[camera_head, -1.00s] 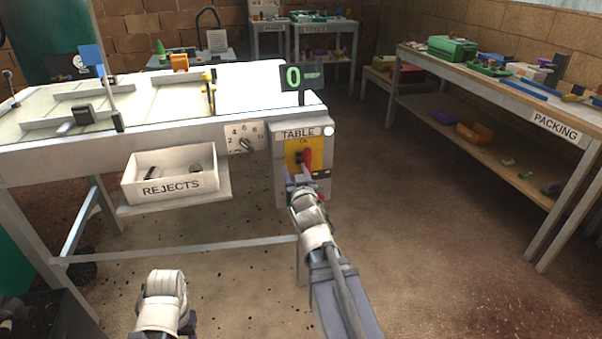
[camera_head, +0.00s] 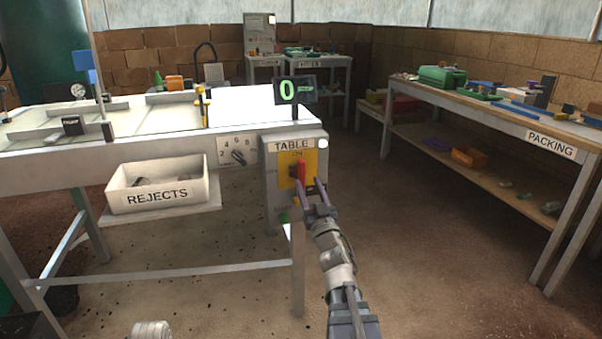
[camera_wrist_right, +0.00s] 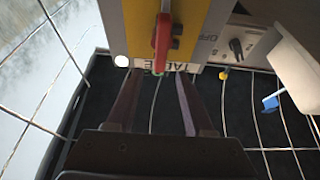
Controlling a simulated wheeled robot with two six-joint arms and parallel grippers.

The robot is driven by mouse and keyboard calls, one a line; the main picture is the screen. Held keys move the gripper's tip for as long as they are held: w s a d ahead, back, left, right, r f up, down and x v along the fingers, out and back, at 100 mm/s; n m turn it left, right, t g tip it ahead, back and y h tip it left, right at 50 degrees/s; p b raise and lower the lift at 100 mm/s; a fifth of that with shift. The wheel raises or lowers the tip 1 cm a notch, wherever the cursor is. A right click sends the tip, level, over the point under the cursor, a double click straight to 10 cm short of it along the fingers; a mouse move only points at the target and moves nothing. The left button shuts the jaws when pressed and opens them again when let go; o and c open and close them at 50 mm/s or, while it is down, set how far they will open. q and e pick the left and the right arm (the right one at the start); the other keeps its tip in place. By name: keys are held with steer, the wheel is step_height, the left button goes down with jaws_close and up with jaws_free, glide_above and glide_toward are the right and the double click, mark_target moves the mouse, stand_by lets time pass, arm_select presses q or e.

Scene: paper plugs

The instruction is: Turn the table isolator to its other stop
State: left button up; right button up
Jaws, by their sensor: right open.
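The table isolator is a red handle (camera_head: 301,172) on a yellow plate (camera_head: 284,180), set on a grey box with a TABLE label (camera_head: 291,145). The handle stands about upright; ON lettering shows above it. In the right wrist view the picture is upside down, and the red handle (camera_wrist_right: 162,42) points toward the label. My right gripper (camera_head: 310,188) is open just in front of the plate's lower right. In the wrist view its fingers (camera_wrist_right: 157,90) are spread, with the handle above the gap between them. I cannot tell whether they touch it. My left gripper is out of view.
A REJECTS bin (camera_head: 157,194) stands on a low shelf to the left of the box. A numbered dial (camera_head: 238,157) is beside the box, and a display reading 0 (camera_head: 295,90) is above it. The packing bench (camera_head: 500,118) is at the right, with open floor between.

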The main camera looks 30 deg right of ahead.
mark_target(303, 169)
steer(key=shift+p+x, duration=1.5)
steer(key=shift+x, duration=2.45)
jaws_close()
